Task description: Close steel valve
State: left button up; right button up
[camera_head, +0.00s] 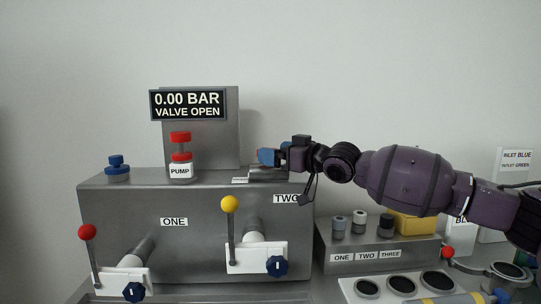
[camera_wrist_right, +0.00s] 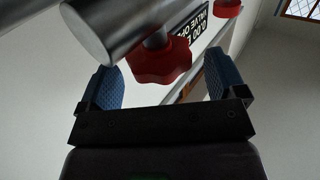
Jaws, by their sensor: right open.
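A steel valve body (camera_wrist_right: 128,25) with a red lobed handwheel (camera_wrist_right: 160,64) shows in the right wrist view. My right gripper (camera_wrist_right: 161,72) is open, with its two blue finger pads on either side of the red handwheel. I cannot tell whether either pad touches it. In the head view my right gripper (camera_head: 268,157) reaches in from the right above the top of the steel cabinet, and mostly hides the valve there. The display (camera_head: 187,105) reads 0.00 BAR, VALVE OPEN. My left gripper is not in view.
The steel cabinet (camera_head: 195,200) carries a red-topped PUMP unit (camera_head: 181,170) and a blue knob (camera_head: 117,167). Levers with red (camera_head: 87,232) and yellow (camera_head: 230,204) balls stand at its front. A rack (camera_head: 375,254) with several small knobbed items stands at right, under my arm.

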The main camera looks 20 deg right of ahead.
jog(key=shift+x, duration=0.85)
jog(key=shift+w+a, duration=0.1)
jog(key=shift+w, duration=0.05)
jog(key=shift+c, duration=0.3)
